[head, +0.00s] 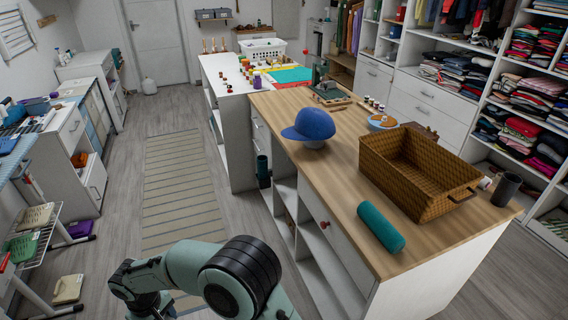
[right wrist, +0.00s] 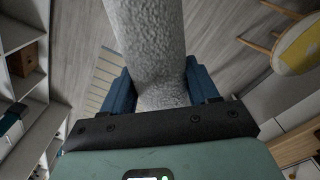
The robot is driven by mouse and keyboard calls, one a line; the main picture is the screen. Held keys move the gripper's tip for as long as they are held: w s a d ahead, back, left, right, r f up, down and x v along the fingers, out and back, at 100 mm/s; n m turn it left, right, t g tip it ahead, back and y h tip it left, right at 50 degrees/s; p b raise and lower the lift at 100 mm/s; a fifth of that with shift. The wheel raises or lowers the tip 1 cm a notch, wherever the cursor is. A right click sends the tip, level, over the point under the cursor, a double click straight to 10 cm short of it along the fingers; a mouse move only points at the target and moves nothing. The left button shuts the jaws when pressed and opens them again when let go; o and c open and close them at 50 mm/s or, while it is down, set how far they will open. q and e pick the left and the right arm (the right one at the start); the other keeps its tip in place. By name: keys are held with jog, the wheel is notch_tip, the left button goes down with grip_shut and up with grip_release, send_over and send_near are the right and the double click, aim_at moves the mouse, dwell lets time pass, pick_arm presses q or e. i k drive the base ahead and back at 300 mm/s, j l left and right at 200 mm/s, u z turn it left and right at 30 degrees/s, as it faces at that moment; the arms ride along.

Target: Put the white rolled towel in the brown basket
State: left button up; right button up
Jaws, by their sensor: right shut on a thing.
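The white rolled towel (right wrist: 150,45) fills the middle of the right wrist view, held between the two blue fingers of my right gripper (right wrist: 158,72). Its lower end sits near the palm, and its upper end runs out of the frame. The towel is not visible in the head view. The brown basket (head: 440,204) is woven and stands upright on the wooden top of the island, and its visible inside looks empty. My left gripper is not in view. One of my arms crosses the bottom of the head view, its gripper unseen.
A teal roll (head: 381,228) lies on the wooden counter (head: 345,190) just in front of the basket. A blue cap (head: 313,124) sits on its left side. A dark cup (head: 506,189) stands right of the basket. A striped rug (head: 180,180) lies on the floor left of the island.

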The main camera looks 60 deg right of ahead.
aim_at(412, 171)
jog(key=k+l, duration=1.9)
jog(key=k, duration=0.15)
